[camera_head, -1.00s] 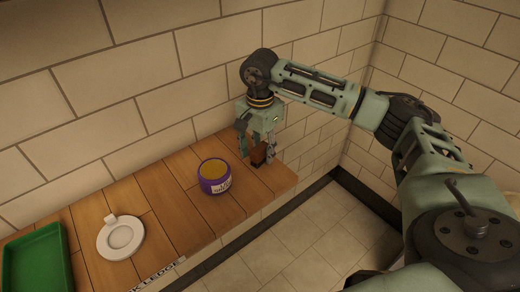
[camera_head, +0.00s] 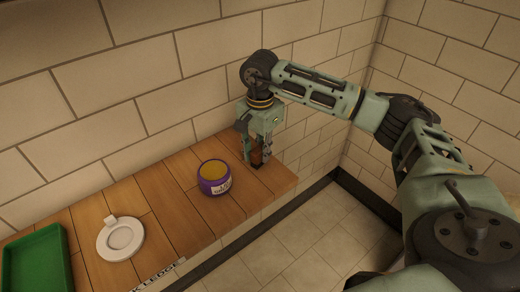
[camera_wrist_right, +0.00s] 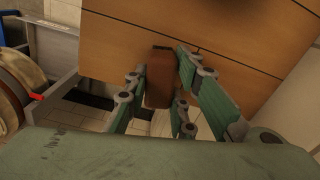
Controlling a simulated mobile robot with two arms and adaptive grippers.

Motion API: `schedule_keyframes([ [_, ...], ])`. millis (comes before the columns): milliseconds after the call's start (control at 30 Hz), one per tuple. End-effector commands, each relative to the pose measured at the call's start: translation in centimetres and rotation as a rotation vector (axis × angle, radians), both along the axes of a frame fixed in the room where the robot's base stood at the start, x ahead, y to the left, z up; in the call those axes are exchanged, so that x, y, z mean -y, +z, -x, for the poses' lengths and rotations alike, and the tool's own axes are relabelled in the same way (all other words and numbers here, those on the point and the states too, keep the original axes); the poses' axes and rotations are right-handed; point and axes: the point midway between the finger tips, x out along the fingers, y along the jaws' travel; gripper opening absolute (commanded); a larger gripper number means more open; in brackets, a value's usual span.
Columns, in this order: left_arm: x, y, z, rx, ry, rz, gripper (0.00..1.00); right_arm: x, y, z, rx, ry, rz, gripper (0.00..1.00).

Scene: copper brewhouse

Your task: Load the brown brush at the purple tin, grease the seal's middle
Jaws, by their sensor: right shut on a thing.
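The purple tin (camera_head: 214,187) stands open on the wooden ledge, with yellow-brown grease (camera_head: 213,171) showing at its top and a white label on its side. My right gripper (camera_head: 257,160) is shut on the brown brush (camera_head: 257,157), just right of the tin and above the ledge's right end. In the right wrist view the brush (camera_wrist_right: 159,80) sits between the two green fingers (camera_wrist_right: 160,95). The brush's bristles cannot be made out. A white round piece with a small tab (camera_head: 120,238), which may be the seal, lies left of the tin. My left gripper is not in view.
A green tray (camera_head: 37,262) lies at the left end of the wooden ledge (camera_head: 165,205). The tiled wall (camera_head: 120,130) runs close behind. The ledge drops off at its front and right edges to a tiled floor (camera_head: 310,240).

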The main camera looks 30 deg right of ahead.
Motion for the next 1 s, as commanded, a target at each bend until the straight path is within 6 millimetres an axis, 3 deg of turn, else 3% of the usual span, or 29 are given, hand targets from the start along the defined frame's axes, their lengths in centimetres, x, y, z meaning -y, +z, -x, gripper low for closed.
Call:
schedule_keyframes([
  [267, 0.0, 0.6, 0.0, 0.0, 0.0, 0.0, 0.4, 0.0, 0.9, 0.0, 0.001, 0.0, 0.0, 0.0],
  [1000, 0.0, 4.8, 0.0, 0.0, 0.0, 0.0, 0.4, 0.0, 8.1, 0.0, 0.001, 0.0, 0.0, 0.0],
])
